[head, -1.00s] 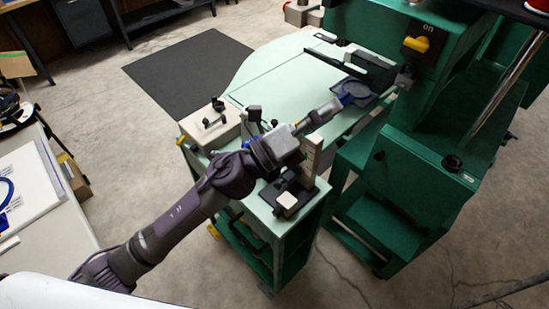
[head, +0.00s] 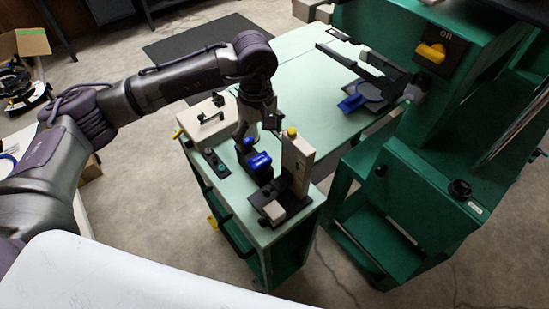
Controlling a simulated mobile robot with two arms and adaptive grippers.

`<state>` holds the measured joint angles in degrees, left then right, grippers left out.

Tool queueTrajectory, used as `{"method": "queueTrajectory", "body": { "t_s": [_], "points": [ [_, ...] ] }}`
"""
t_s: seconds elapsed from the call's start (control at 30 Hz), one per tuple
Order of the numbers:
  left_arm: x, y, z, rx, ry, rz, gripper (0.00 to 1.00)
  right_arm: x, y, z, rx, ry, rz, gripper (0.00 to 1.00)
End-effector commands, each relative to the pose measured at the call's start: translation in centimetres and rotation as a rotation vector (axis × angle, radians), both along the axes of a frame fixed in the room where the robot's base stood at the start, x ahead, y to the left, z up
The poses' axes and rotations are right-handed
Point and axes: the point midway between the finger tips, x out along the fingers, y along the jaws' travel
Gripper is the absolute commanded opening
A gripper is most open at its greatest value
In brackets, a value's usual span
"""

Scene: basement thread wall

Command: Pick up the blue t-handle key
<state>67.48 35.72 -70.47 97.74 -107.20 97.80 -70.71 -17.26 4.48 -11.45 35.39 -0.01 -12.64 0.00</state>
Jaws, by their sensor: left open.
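A blue piece (head: 260,162), which looks like the handle of the blue t-handle key, sits on a dark holder at the near end of the pale green bench top. Its shaft is not visible. My left gripper (head: 258,138) comes down from above with its fingers pointing at the bench, just above and behind the blue piece. It is open. I cannot tell whether a fingertip touches the piece. My right gripper is not in view.
A beige upright post (head: 297,160) with a yellow top stands close right of the blue piece. A beige box (head: 205,118) stands to the left. A second blue part (head: 351,103) lies by a dark dish farther back. The green machine (head: 440,150) is on the right.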

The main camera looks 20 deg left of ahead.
Motion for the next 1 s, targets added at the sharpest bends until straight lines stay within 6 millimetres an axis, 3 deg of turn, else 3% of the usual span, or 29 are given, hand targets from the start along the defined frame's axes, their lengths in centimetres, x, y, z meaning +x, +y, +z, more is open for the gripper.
{"method": "queueTrajectory", "body": {
  "t_s": [0.2, 0.53, 0.77, 1.0],
  "points": [
    [-0.1, 0.2, -1.5, 0.008, 0.005, 0.002, 0.94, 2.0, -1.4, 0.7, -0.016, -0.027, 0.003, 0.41],
    [0.0, 0.1, -7.4, 0.005, 0.003, 0.002, 0.94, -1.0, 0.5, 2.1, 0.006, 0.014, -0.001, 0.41],
    [0.1, 0.0, -9.0, 0.004, 0.002, 0.001, 0.94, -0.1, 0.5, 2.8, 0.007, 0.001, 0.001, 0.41],
    [0.6, -0.3, -12.6, 0.005, 0.004, 0.002, 0.94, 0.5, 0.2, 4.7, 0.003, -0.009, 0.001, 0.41]
  ]
}}
